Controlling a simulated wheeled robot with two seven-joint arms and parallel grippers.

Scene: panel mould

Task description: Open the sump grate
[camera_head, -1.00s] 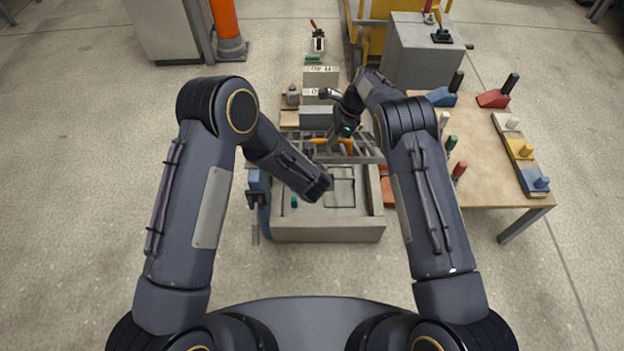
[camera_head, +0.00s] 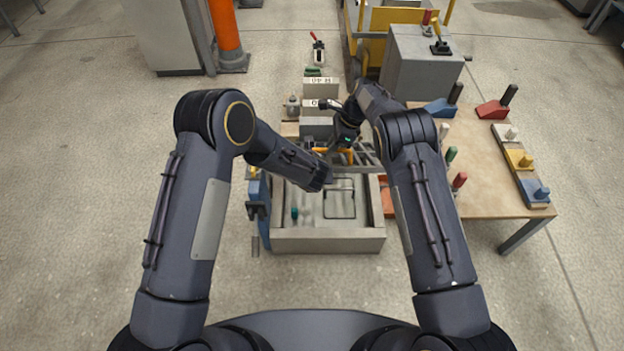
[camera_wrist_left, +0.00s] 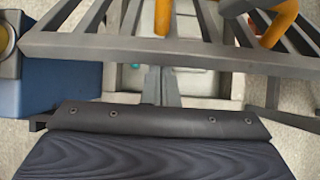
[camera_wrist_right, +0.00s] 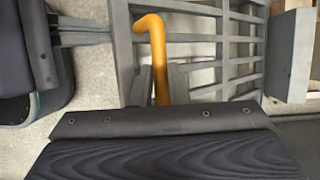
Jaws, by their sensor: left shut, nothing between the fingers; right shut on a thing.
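The sump grate (camera_head: 368,155), a grey barred frame, stands raised at the back of the open concrete sump (camera_head: 330,240). It shows close up in the left wrist view (camera_wrist_left: 150,47) and the right wrist view (camera_wrist_right: 124,50). My right gripper (camera_wrist_right: 160,82) is shut on an orange handle (camera_wrist_right: 158,45) of the grate. In the head view the handle (camera_head: 347,156) is partly hidden by my right wrist. My left gripper (camera_wrist_left: 163,84) is shut and empty, close to the grate's near bar; I cannot tell if they touch.
A blue fixture (camera_head: 259,206) is on the sump's left wall. A small teal item (camera_head: 294,213) is inside the sump. Grey blocks (camera_head: 318,105) stand behind. A wooden table (camera_head: 482,190) with coloured blocks is at the right. The floor at left is clear.

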